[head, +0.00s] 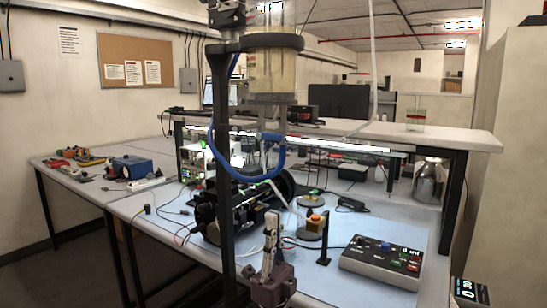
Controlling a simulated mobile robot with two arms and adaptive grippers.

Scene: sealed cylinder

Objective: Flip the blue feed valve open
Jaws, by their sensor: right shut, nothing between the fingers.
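My right gripper (271,222) rises from the bottom centre, its fingers pointing up and shut on nothing. It is in front of the dark machine on the bench and below a clear cylinder (273,70) with yellowish contents, clamped to a dark upright post (222,180). A blue tube (240,174) loops down from the cylinder, behind the gripper's level. I cannot make out a separate blue valve handle along this tube. A small blue knob (385,246) shows on the grey control box at the right, apart from the gripper. My left gripper is not in view.
The control box (380,262) sits on a pale blue mat. A metal flask (427,182) stands at the right. A raised shelf (440,133) crosses behind.

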